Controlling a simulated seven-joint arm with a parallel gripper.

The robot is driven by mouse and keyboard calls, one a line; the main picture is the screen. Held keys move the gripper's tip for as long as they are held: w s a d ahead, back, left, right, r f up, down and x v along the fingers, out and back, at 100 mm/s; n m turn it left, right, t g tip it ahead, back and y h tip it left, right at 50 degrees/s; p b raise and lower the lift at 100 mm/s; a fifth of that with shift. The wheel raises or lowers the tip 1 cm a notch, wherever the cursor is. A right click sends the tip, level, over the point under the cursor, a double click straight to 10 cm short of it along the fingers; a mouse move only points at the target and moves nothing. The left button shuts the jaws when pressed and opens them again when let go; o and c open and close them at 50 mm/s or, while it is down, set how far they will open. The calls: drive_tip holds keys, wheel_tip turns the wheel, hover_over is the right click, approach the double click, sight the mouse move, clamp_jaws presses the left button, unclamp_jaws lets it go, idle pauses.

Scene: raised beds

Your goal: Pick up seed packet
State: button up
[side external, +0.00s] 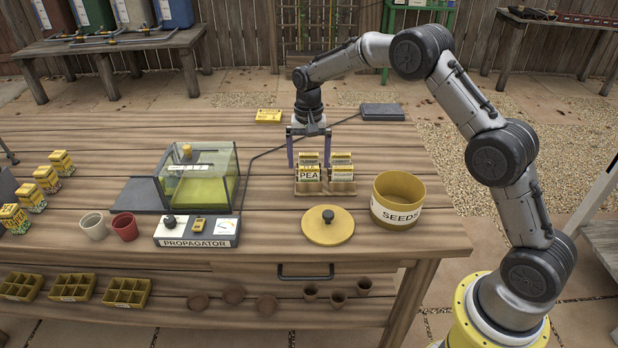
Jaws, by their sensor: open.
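Several upright seed packets stand in two short rows in a small wooden rack (341,188) near the middle of the bench. The front packet of the left row (308,175) is labelled PEA; the right row (341,170) stands beside it. My gripper (309,160) points down with its two purple fingers spread apart. In this view the fingers appear at either side of the left row's upper part. I cannot tell how deep they are or whether they touch a packet. Nothing is visibly held.
A yellow SEEDS tin (399,204) stands open to the right, with its round lid (328,226) lying in front of the rack. A glass-sided propagator (203,175) and its control box (197,231) are to the left. A cable crosses the bench behind. More yellow packets (46,178) stand far left.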

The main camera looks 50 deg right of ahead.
sight(309, 167)
drive_tip(key=shift+d+f, duration=0.1)
drive_tip(key=shift+f, duration=2.75)
drive_tip(key=c, duration=1.3)
drive_tip(key=shift+r, duration=0.1)
